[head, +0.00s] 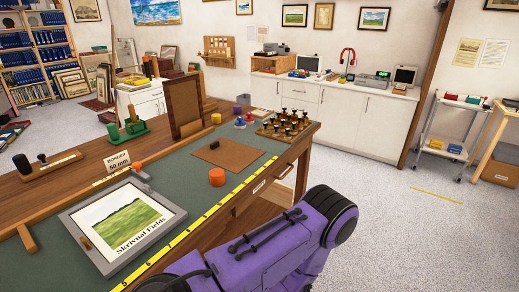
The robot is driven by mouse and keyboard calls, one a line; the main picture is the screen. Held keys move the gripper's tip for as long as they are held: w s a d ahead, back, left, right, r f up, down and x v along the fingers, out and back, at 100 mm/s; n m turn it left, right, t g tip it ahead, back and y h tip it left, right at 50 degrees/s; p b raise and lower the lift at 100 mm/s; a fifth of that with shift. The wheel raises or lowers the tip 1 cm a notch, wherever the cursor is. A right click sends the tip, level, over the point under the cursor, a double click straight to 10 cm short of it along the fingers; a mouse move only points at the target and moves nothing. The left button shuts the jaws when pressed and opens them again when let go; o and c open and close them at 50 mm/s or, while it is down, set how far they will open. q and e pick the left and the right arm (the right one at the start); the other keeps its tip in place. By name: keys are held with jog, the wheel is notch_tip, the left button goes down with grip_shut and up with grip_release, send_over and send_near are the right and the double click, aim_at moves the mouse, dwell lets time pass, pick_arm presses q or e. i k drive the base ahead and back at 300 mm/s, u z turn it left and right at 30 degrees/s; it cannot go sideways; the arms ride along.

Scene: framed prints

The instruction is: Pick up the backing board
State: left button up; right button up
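A flat brown board (233,154) lies on the green bench mat, with a small dark mark or piece near its far edge. It looks like the backing board. A taller brown panel (184,104) stands upright farther back on the bench, so I cannot be sure which one is meant. A grey frame (172,208) with a "Skrivnal Fields" landscape print (125,222) lies flat at the near left. A purple arm link of mine crosses the bottom of the head view. Neither of my grippers shows.
An orange cylinder (217,176) stands between the frame and flat board. A yellow ruler strip (215,208) runs along the bench edge. A rack of dark knobs (285,125), a "BORDER 50 mm" sign (118,161) and green holder (128,134) stand around.

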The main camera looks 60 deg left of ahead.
aim_at(235, 157)
jog(key=i, duration=1.9)
jog(key=u, duration=2.85)
